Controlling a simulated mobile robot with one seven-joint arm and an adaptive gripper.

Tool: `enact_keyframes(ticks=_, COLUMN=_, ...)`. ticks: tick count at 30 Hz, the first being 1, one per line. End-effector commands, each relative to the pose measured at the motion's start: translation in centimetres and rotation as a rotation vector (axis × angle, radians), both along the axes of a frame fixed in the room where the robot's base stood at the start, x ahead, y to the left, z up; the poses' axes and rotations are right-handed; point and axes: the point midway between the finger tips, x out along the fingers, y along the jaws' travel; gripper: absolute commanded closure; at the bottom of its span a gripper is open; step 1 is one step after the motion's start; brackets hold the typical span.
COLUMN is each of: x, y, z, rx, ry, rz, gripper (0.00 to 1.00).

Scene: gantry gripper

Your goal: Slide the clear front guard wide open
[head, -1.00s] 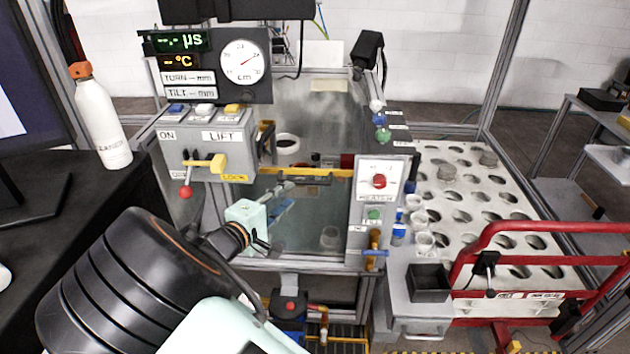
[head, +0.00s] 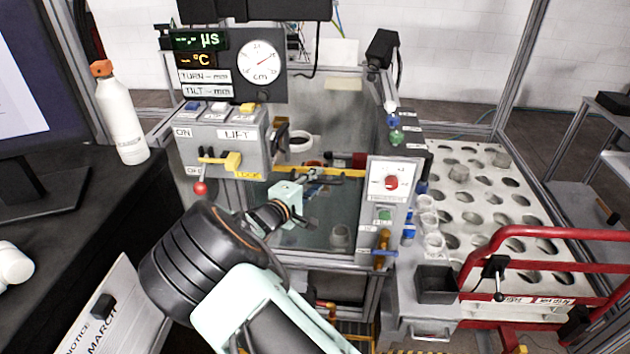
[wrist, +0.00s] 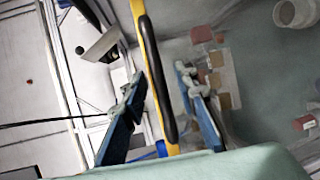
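The clear front guard (head: 345,212) stands across the front of the machine, between the lift box and the heater panel. A yellow rail (head: 345,172) runs along its top edge. In the wrist view the yellow rail (wrist: 140,40) carries a long black handle (wrist: 158,85). My gripper (head: 312,182) is at the rail, near the middle of its length. In the wrist view my gripper (wrist: 162,110) is open, with one blue finger on each side of the line of the rail and handle. I see no finger closed on the handle; contact and depth cannot be told.
The grey lift box (head: 220,145) with a yellow lever stands left of the guard. The heater panel (head: 390,190) stands to the right. A black bin (head: 437,284) and a red rail (head: 530,232) are further right. Cups and parts show behind the guard.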

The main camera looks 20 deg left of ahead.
Motion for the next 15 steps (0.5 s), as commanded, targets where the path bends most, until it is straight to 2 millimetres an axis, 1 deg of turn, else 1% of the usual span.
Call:
enact_keyframes(ticks=4, x=-0.01, y=0.00, z=-0.01, rx=0.000, ry=0.000, rz=0.000, gripper=0.73)
enact_keyframes(ticks=5, x=-0.01, y=0.00, z=-0.02, rx=0.000, ry=0.000, rz=0.000, gripper=0.75)
enact_keyframes(ticks=9, x=-0.03, y=0.00, z=-0.01, rx=0.000, ry=0.000, rz=0.000, gripper=0.91)
enact_keyframes(ticks=12, x=-0.04, y=0.01, z=0.00, rx=0.000, ry=0.000, rz=0.000, gripper=1.00)
enact_keyframes(ticks=15, x=-0.04, y=0.01, z=0.00, rx=0.000, ry=0.000, rz=0.000, gripper=1.00)
